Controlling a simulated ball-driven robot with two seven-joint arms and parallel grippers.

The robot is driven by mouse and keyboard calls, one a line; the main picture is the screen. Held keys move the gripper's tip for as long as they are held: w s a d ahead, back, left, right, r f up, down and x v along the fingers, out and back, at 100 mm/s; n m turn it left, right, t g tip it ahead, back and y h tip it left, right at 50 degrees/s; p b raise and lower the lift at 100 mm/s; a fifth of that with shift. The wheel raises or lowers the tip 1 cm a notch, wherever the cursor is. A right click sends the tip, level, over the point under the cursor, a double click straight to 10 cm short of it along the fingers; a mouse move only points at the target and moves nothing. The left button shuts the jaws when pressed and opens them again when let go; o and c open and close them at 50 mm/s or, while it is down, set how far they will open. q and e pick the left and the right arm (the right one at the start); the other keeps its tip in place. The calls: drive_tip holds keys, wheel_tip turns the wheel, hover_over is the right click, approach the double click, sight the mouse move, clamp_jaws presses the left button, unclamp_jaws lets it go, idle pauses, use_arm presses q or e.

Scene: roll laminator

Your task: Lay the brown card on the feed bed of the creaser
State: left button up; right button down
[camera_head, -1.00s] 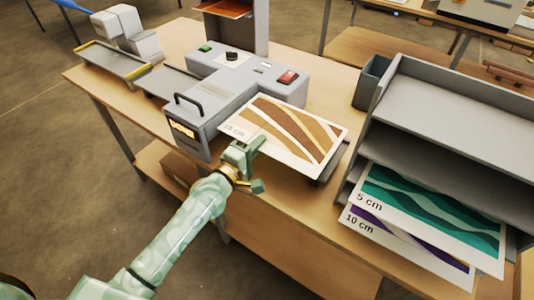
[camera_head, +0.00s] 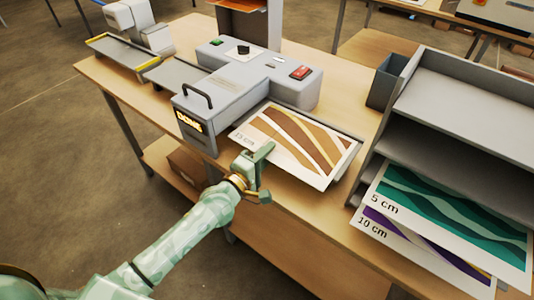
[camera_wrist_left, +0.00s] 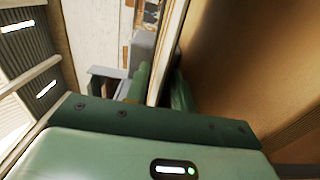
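The brown card (camera_head: 295,140), white with brown curved bands and a "15 cm" label, lies over the feed bed (camera_head: 345,169) on the front right side of the grey creaser (camera_head: 225,88). It covers most of the bed, whose dark edge shows at the right. My left gripper (camera_head: 266,172) is at the card's near edge, with one finger overlapping that edge. In the left wrist view my fingers (camera_wrist_left: 161,88) stand apart on either side of a thin pale strip, apparently the card's edge. Whether they touch it is unclear. My right gripper is out of view.
A grey shelf rack (camera_head: 455,105) stands at the right, holding a green "5 cm" card (camera_head: 450,205) and a purple "10 cm" card (camera_head: 405,240). A dark bin (camera_head: 388,82) stands beside it. Bare tabletop (camera_head: 345,75) lies behind the card.

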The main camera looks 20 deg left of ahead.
use_arm(q)
drive_tip(key=shift+r, duration=0.15)
drive_tip(key=p+v, duration=0.1)
drive_tip(key=v, duration=1.1)
drive_tip(key=s+a+f+m+g+y, duration=0.1)
drive_tip(key=s+a+f+m+g, duration=0.2)
drive_tip(key=f, duration=0.6)
drive_tip(key=s+a+f+m+g+y, duration=0.1)
drive_tip(key=s+f+m+g, duration=0.3)
drive_tip(key=f, duration=0.6)
drive_tip(key=s+a+f+m+g+y, duration=0.1)
drive_tip(key=s+f+m+y, duration=0.1)
drive_tip(key=s+f, duration=0.5)
drive_tip(key=s+f+m+g, duration=0.2)
drive_tip(key=s+f, duration=0.3)
drive_tip(key=s, duration=0.3)
drive_tip(key=s+f+m+g+y, duration=0.1)
drive_tip(key=s+f+m+g, duration=0.2)
drive_tip(key=s+f, duration=0.3)
drive_tip(key=s+a+f+m+g, duration=0.1)
drive_tip(key=s+f+m+g, duration=0.2)
drive_tip(key=s, duration=0.8)
wheel_tip(320, 180, down, 3)
drive_tip(key=shift+s+r+m+y, duration=0.2)
drive_tip(key=shift+s+m+y, duration=0.2)
drive_tip(key=shift+m, duration=0.1)
drive_tip(key=shift+w, duration=0.1)
